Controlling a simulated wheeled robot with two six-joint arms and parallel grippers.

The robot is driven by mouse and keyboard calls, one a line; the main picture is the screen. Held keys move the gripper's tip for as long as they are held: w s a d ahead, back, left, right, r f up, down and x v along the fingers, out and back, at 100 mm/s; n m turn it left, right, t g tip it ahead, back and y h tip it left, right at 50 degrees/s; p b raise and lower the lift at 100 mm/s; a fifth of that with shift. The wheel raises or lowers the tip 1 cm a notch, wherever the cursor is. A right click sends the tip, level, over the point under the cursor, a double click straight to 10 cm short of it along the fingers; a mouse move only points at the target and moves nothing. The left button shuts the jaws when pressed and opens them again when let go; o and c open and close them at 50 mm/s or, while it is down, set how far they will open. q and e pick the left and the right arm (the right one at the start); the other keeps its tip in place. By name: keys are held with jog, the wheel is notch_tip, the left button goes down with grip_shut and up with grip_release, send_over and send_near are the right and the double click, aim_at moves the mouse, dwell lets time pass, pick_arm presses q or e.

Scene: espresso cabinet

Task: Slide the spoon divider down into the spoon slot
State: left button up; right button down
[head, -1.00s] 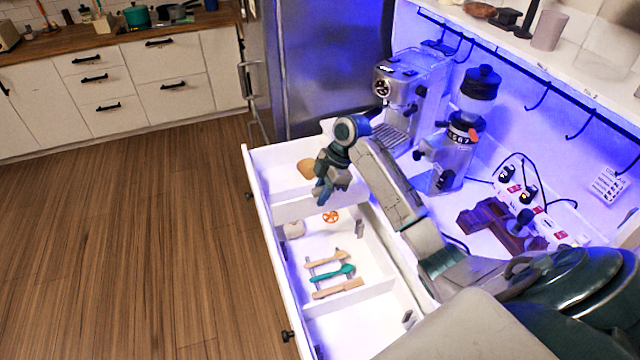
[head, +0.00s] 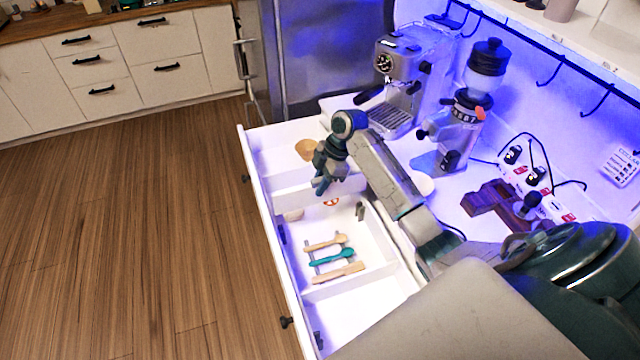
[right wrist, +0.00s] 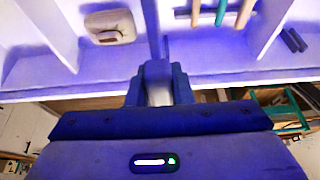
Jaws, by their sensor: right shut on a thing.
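My right gripper (head: 322,186) is shut on a white panel, the spoon divider (head: 300,199), above the open drawer. The divider spans much of the drawer's width and partly hides the things behind it. Dark slot brackets show on the drawer walls, one at the right (head: 360,211) and one at the left (head: 282,234); these look like the spoon slot. In the right wrist view the fingers (right wrist: 158,72) grip a pale edge, and a thin dark upright strip stands just beyond them. Whether the divider touches the brackets cannot be told. My left gripper is not in view.
Two wooden utensils and a teal spoon (head: 332,257) lie on a small rack in the drawer. A beige item (right wrist: 110,27) and an orange ring (head: 331,201) are nearby. A wooden bowl (head: 306,149) sits in the far compartment. The espresso machine (head: 405,85) and grinder (head: 465,110) stand right.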

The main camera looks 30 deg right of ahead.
aim_at(317, 203)
jog(key=shift+r, duration=0.1)
jog(key=shift+s+r+p, duration=0.15)
jog(key=shift+r+p, duration=0.05)
jog(key=shift+p, duration=0.1)
jog(key=shift+f+b, duration=1.65)
jog(key=shift+f, duration=1.4)
jog(key=shift+p, duration=0.7)
jog(key=shift+f+b, duration=2.5)
jog(key=shift+f, duration=1.6)
jog(key=c, duration=1.2)
grip_release()
